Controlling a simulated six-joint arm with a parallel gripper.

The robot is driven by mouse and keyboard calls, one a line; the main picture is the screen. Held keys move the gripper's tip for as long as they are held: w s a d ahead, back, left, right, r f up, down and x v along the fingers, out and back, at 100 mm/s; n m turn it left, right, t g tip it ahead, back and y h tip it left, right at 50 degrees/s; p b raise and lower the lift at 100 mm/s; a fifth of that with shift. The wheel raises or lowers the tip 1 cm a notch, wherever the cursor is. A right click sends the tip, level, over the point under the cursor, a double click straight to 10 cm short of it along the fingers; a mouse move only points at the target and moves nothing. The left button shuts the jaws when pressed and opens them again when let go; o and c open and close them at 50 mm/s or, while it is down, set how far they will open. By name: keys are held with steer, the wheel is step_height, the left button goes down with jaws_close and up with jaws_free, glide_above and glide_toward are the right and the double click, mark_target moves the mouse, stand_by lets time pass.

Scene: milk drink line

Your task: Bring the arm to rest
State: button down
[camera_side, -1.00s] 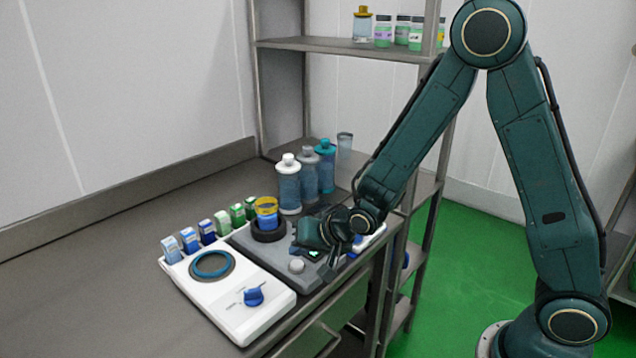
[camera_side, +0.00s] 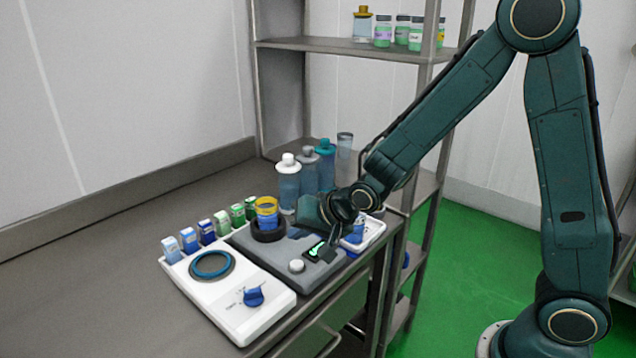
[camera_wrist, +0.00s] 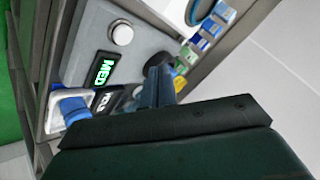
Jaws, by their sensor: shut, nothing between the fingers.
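My gripper (camera_side: 329,250) is shut with nothing in it. It hangs over the grey middle unit (camera_side: 288,246) of the counter line, beside that unit's lit green display (camera_side: 315,252). I cannot tell whether it touches the unit. In the wrist view my closed fingers (camera_wrist: 155,86) point over the grey unit, and the display reads "MED" (camera_wrist: 104,69). My arm reaches in from the right, bent high at the elbow.
A cup with a yellow rim (camera_side: 267,214) stands in a dark ring on the grey unit. Several bottles (camera_side: 289,184) stand behind my gripper. The white unit (camera_side: 228,308) has a blue knob (camera_side: 254,297). Small cartons (camera_side: 190,240) stand in a row. A metal shelf (camera_side: 340,46) rises behind.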

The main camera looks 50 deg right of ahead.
steer(key=shift+r, duration=0.1)
stand_by(0.3)
steer(key=s+d+r+n+g, duration=0.2)
steer(key=s+d+r+n, duration=0.2)
steer(key=s+r, duration=0.65)
steer(key=s+d+r+n, duration=0.1)
steer(key=s+r+n, duration=0.1)
steer(key=s, duration=0.6)
steer(key=s+r+n+g+h, duration=0.1)
steer(key=s+r, duration=0.1)
steer(key=s, duration=0.6)
steer(key=shift+s+d+n+g, duration=0.3)
steer(key=shift+s+d+n, duration=0.1)
